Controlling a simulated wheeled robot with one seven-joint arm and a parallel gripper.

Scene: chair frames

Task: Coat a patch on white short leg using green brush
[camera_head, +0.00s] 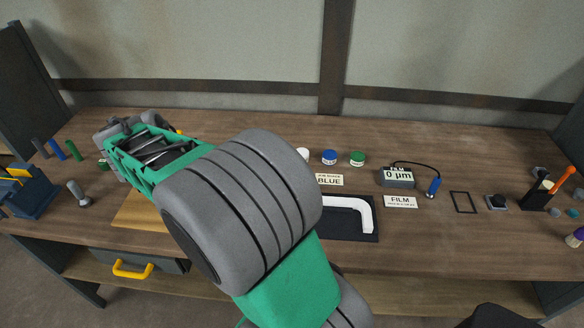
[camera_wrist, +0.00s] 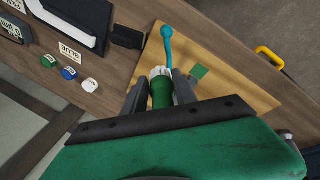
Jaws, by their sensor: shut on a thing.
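In the wrist view my gripper (camera_wrist: 159,92) is shut on the green brush (camera_wrist: 161,95), holding its green cylindrical part between the two dark fingers. A pale end shows just beyond the fingertips. A white bent piece (camera_head: 363,213), apparently the white short leg, lies on a black mat (camera_head: 352,231) in the head view. Part of it is hidden behind my arm. It also shows at the upper left of the wrist view (camera_wrist: 72,14), well apart from the brush. My arm hides the fingertips in the head view.
A light wooden board (camera_wrist: 232,72) lies beyond the gripper, with a green square (camera_wrist: 200,71) and a teal curved item (camera_wrist: 167,42) in line with it. White, blue (camera_head: 329,157) and green (camera_head: 358,158) pots stand behind the mat. A gauge (camera_head: 397,178) reads 0 µm.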

